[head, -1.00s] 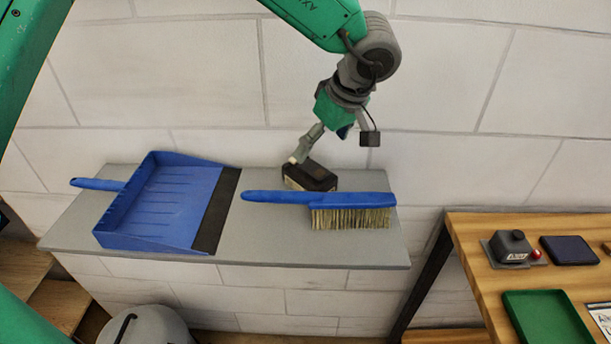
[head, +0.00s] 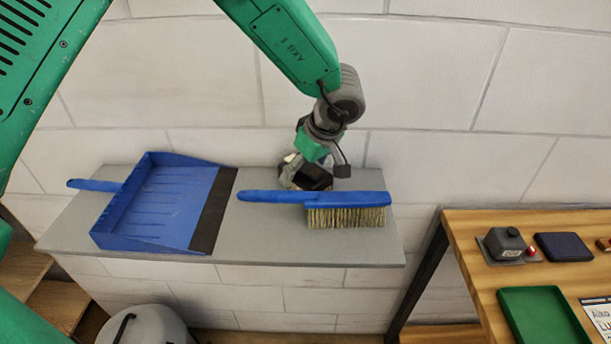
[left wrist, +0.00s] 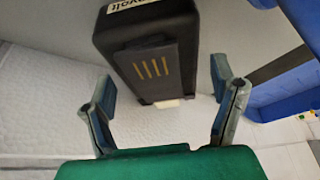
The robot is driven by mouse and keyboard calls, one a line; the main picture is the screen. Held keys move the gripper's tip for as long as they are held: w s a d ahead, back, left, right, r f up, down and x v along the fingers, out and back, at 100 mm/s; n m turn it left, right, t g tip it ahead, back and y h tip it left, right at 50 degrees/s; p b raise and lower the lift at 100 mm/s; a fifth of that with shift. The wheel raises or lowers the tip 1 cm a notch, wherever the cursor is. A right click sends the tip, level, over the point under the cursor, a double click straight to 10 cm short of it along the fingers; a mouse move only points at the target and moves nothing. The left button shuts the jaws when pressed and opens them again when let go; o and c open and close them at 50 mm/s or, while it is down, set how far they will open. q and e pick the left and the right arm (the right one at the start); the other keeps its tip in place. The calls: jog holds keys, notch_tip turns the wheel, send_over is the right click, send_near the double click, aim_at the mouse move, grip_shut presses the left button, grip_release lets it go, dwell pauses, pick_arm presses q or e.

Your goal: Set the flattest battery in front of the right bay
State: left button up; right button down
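A dark block-shaped battery (head: 318,177) stands on the grey wall shelf, behind the blue brush. In the left wrist view the battery (left wrist: 150,45) shows a black face with several thin gold contact strips and part of a pale label. My left gripper (head: 297,171) is low at the shelf, close to the battery. In the left wrist view its two fingers (left wrist: 166,106) are spread apart, with the battery's near end ahead between them; I see no finger pressed on it. My right gripper is in neither view. I cannot make out a right bay.
The blue brush (head: 318,205) lies just in front of the battery. A blue dustpan (head: 160,205) lies left on the grey shelf (head: 275,250). On the wooden bench (head: 470,240) are a dark labelled block (head: 504,241), a dark blue flat case (head: 563,246) and a green tray (head: 545,315).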

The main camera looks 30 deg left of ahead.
pick_arm(q)
jog(key=c, duration=1)
jog(key=shift+d, duration=0.15)
jog(key=shift+c, duration=0.8)
jog(key=shift+r, duration=0.15)
